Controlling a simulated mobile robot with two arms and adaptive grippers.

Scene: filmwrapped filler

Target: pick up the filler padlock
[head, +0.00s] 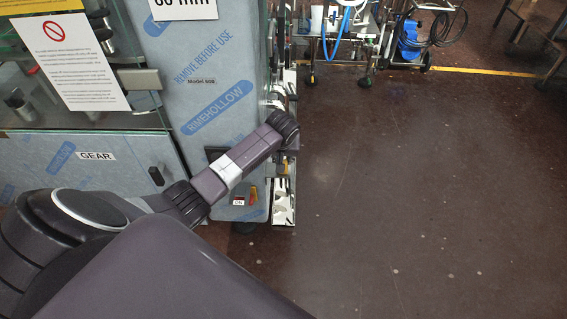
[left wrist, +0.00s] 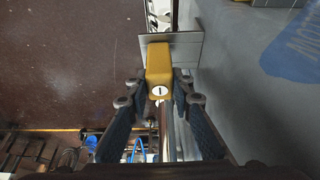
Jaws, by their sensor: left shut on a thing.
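The filler padlock (left wrist: 159,66), a yellow block with a round white label marked 1, shows in the left wrist view. It sits between the two dark fingers of my left gripper (left wrist: 160,88), which is shut on it. A flat grey metal plate (left wrist: 186,50) lies just behind the padlock. I cannot tell whether the padlock is still fastened to anything; its shackle is not clear. In the head view my left arm reaches to the right edge of the filler (head: 215,65), and the wrist hides most of the gripper there. My right gripper is not in view.
The filler's front has blue-printed protective film and an ON switch (head: 239,201). A glass-fronted cabinet labelled GEAR (head: 97,156) stands at left. A wheeled cart with a blue hose (head: 338,38) stands at the back. The dark floor (head: 420,190) at right is clear.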

